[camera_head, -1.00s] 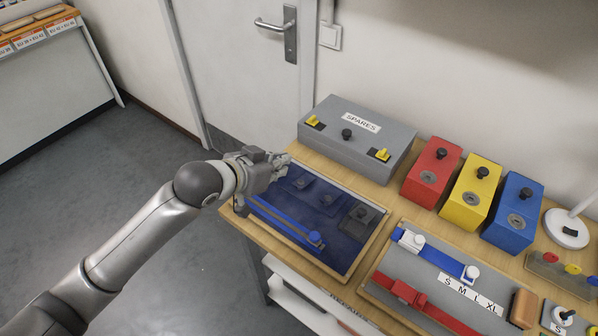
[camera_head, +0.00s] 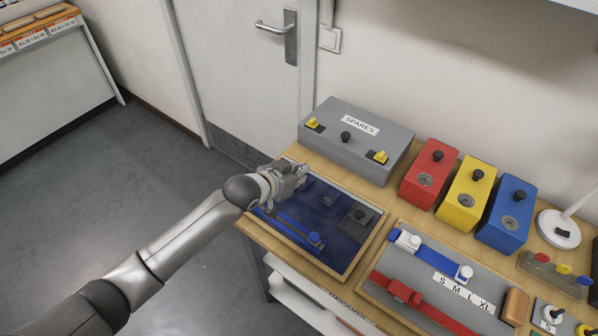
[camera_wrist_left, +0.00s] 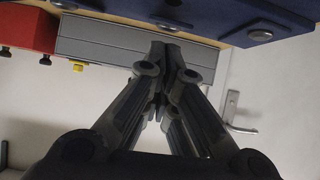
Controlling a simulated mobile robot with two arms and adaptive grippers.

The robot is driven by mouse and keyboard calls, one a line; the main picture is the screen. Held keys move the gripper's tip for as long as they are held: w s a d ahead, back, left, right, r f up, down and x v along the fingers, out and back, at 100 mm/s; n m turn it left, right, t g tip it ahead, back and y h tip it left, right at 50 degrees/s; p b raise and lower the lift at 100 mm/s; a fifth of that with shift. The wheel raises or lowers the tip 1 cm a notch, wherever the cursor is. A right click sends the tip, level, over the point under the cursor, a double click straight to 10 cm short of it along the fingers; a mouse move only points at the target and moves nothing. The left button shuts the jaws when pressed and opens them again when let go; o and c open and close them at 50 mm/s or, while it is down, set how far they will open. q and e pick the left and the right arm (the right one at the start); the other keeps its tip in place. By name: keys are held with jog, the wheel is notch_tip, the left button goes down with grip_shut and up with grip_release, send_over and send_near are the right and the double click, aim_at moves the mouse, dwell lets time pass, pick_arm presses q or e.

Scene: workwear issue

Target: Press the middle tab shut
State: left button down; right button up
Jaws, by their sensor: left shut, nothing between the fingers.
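A framed board (camera_head: 345,277) holds dark blue cloth (camera_head: 285,219) with dark tabs along it. The middle tab (camera_head: 328,201) shows a small dark knob and sits on a blue flap. I cannot tell whether it is pressed shut. Another tab (camera_head: 359,214), on a grey patch, lies to its right. My left gripper (camera_head: 303,169) is over the upper left of the board, up-left of the middle tab and apart from it in the picture. It hides the tab area at the left. In the left wrist view its fingers (camera_wrist_left: 165,50) are together and empty. My right gripper is out of view.
A blue strap (camera_head: 284,225) runs along the board's front. A grey SPARES box (camera_head: 365,147) stands behind; red (camera_head: 422,186), yellow (camera_head: 459,207) and blue (camera_head: 498,230) boxes stand to the right. A panel with straps (camera_head: 390,290) lies beside the board.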

pick_arm(q)
jog(key=shift+f, duration=0.25)
jog(key=shift+s+f+b, duration=0.15)
jog(key=shift+f+b, duration=0.15)
jog(key=shift+b, duration=0.05)
jog(key=t+b, duration=0.1)
jog(key=s+f+t+h+b, duration=0.1)
jog(key=b, duration=0.1)
jog(key=shift+a+f, duration=0.15)
jog(key=shift+a, duration=0.25)
jog(key=shift+s+a+h, duration=0.1)
jog(key=shift+h, duration=0.2)
jog(key=shift+r+p, duration=0.8)
jog(key=shift+r, duration=0.05)
